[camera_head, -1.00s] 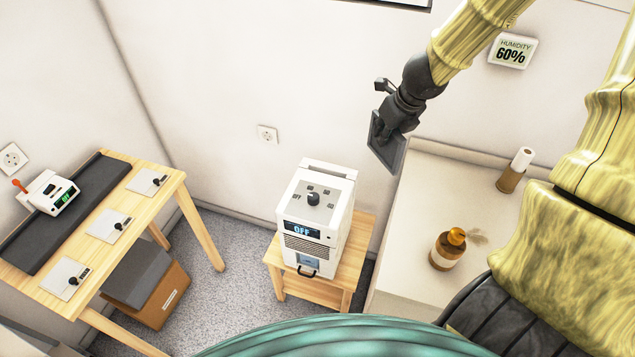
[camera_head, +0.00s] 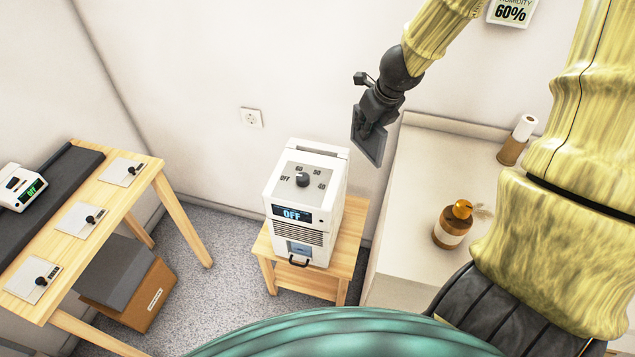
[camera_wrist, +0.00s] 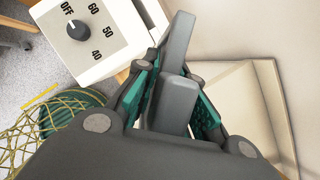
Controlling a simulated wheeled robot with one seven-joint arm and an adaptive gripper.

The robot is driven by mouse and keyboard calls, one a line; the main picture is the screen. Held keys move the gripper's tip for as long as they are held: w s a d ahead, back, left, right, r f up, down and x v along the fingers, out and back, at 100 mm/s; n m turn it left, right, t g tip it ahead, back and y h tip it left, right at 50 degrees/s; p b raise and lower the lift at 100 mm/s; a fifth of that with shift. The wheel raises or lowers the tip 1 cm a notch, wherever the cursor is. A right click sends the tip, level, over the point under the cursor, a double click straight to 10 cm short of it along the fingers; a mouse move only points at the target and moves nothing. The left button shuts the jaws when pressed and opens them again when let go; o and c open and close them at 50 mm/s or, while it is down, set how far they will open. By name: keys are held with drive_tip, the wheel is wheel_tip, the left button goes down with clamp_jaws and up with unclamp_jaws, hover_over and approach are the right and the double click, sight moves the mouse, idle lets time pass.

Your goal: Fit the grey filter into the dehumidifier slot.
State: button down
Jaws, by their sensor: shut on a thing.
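The white dehumidifier (camera_head: 286,240) stands on a small wooden stool. Its top has a black knob, and its front display reads OFF. In the wrist view, its numbered top (camera_wrist: 108,52) is at the upper left. My gripper (camera_head: 375,106) is shut on the grey filter (camera_head: 370,146), a flat dark panel, held in the air to the right of the dehumidifier and apart from it. In the wrist view, the filter (camera_wrist: 180,40) sits between the green-padded fingers of the gripper (camera_wrist: 172,88). A raised strip runs along the dehumidifier's back top edge; I cannot make out the slot clearly.
A pale counter (camera_head: 420,190) on the right bears an amber bottle (camera_head: 452,228) and a paper-topped brown cylinder (camera_head: 515,145). A wooden table (camera_head: 135,190) with switch plates stands left, a cardboard box (camera_head: 150,300) below it. Grey carpet (camera_head: 215,285) is free between table and stool.

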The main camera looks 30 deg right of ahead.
drive_tip(key=shift+f, duration=0.4)
drive_tip(key=shift+w+a+f, duration=0.1)
drive_tip(key=shift+a, duration=0.05)
drive_tip(key=w+a+f, duration=0.2)
drive_tip(key=w, duration=0.5)
drive_tip(key=w+a+f+p, duration=0.1)
drive_tip(key=w+a+f, duration=0.2)
drive_tip(key=w, duration=0.5)
drive_tip(key=shift+a+p, duration=0.15)
drive_tip(key=shift+p, duration=0.15)
drive_tip(key=shift+f+b, duration=0.55)
drive_tip(key=shift+f, duration=0.1)
drive_tip(key=c, duration=1.5)
unclamp_jaws()
drive_tip(key=shift+r, duration=0.15)
